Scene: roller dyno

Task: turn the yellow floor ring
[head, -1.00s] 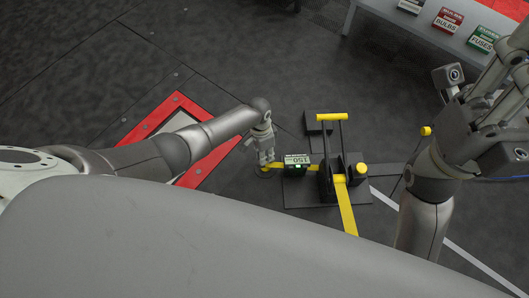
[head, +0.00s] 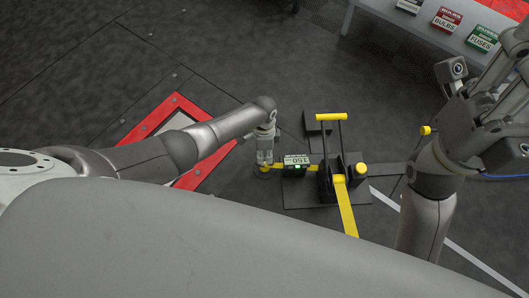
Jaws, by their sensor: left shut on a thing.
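The yellow floor ring (head: 273,167) is low on the floor, left of a small dark green box. Only a little yellow shows; my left gripper hides most of it. My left gripper (head: 265,161) points down over the ring, its fingers shut on it. The exact contact is too small to make out. My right gripper (head: 497,112) is raised at the right side, close to the camera and away from the ring. Its fingertips are not clear enough to tell open from shut.
The green box (head: 297,163) labelled 150 stands beside a black jack-like stand (head: 325,185) with yellow bars. A red floor frame (head: 180,101) lies left, under my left arm. A grey table (head: 421,31) with labelled boxes is at the top right. The upper-left floor is clear.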

